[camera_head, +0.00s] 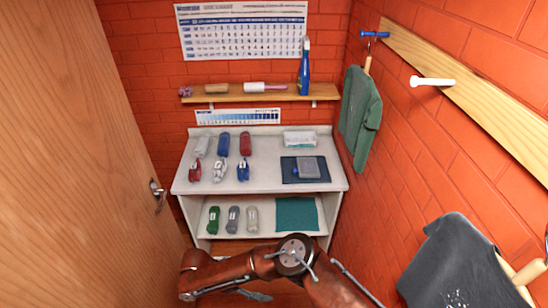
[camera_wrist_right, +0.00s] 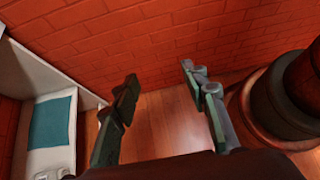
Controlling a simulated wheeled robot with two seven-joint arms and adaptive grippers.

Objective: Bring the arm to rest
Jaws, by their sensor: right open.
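My right arm (camera_head: 295,256) reaches in from the bottom of the head view and bends to the left, in front of the white shelf unit. My right gripper (camera_wrist_right: 162,95) shows clearly in the wrist view. Its two fingers are spread apart with nothing between them, above the wooden floor and near the brick wall. In the head view the gripper is small and partly hidden by the arm. My left arm and gripper are not in view.
The white shelf unit (camera_head: 181,184) holds several coloured bundles, a teal mat (camera_head: 297,214) and a dark blue mat. A wooden door (camera_head: 70,150) stands at left. On the right wall, a peg rail (camera_head: 470,85) carries a green garment (camera_head: 360,115); a dark cloth (camera_head: 455,262) hangs lower.

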